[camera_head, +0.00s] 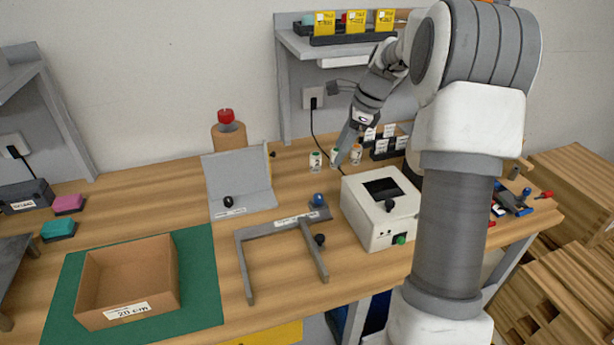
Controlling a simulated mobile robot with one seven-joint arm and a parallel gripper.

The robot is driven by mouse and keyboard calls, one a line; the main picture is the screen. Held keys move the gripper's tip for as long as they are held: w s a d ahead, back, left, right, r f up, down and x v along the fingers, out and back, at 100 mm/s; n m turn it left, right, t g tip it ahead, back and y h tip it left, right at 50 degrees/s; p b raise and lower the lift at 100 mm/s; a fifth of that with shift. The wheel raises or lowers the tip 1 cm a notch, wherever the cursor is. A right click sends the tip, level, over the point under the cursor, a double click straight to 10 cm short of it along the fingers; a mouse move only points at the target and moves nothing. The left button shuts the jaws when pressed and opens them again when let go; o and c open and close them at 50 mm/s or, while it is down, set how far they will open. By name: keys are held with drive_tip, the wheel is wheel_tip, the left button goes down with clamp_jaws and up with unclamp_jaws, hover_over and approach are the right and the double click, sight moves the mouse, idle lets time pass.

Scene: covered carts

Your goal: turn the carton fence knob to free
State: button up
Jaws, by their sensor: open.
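A grey U-shaped frame (241,252), which looks like the carton fence, lies on the bench right of the open cardboard carton (105,307). It bears a white label, too small to read. A blue knob (318,200) stands at its back right corner, and a black knob (320,240) is by its right arm. I cannot tell which is the fence knob or how it is set. My gripper (340,158) is open, behind the frame and away from both knobs, among small labelled bottles; its fingertips are small and hard to make out.
A white box (365,230) with a black knob stands right of the frame. A grey angled plate (237,170) with another black knob is behind it. The carton sits on a green mat (203,285). A shelf (300,45) overhangs the back. Small bottles (315,161) stand near my gripper.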

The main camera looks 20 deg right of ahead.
sight(318, 195)
drive_tip(key=w+a+f, duration=0.1)
drive_tip(key=f, duration=0.5)
drive_tip(key=w+a+f+m, duration=0.1)
drive_tip(key=w+f, duration=0.1)
drive_tip(key=f, duration=0.4)
drive_tip(key=w+a+f+m, duration=0.1)
drive_tip(key=w+f, duration=0.1)
drive_tip(key=f, duration=0.4)
drive_tip(key=shift+w+f+y, duration=0.2)
drive_tip(key=shift+f+y, duration=0.05)
drive_tip(key=shift+y, duration=0.05)
clamp_jaws()
